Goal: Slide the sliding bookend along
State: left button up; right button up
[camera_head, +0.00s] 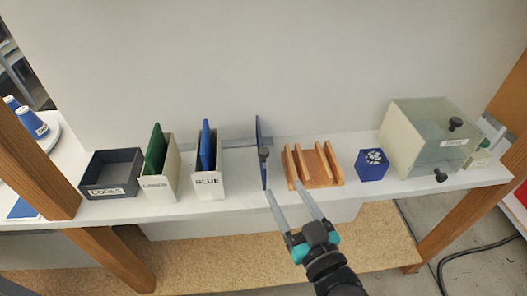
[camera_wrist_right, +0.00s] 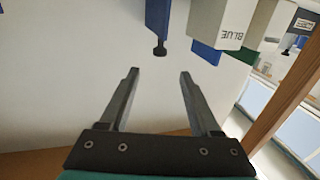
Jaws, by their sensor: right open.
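The sliding bookend (camera_head: 259,134) is a thin upright blue plate on the white shelf, seen nearly edge-on, with a dark knob (camera_head: 263,154) on its near side. In the right wrist view the blue plate (camera_wrist_right: 157,16) and its black knob (camera_wrist_right: 160,49) are at the top centre. My right gripper (camera_head: 283,187) is open and empty, in front of the shelf and just right of the bookend. In the wrist view its fingertips (camera_wrist_right: 159,72) point towards the knob, which lies beyond them, apart from both fingers. My left gripper is not in view.
Left of the bookend stand a white BLUE box (camera_head: 208,187), a box with a green item (camera_head: 157,150) and a dark tray (camera_head: 110,188). Right are a slotted wooden rack (camera_head: 318,172), a blue hexagonal container (camera_head: 372,168) and a clear-fronted case (camera_head: 430,140). A gap separates BLUE box and bookend.

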aim_at(265, 157)
jog(key=x, duration=1.3)
jog(key=shift+b, duration=0.35)
grip_shut()
dwell(1.0)
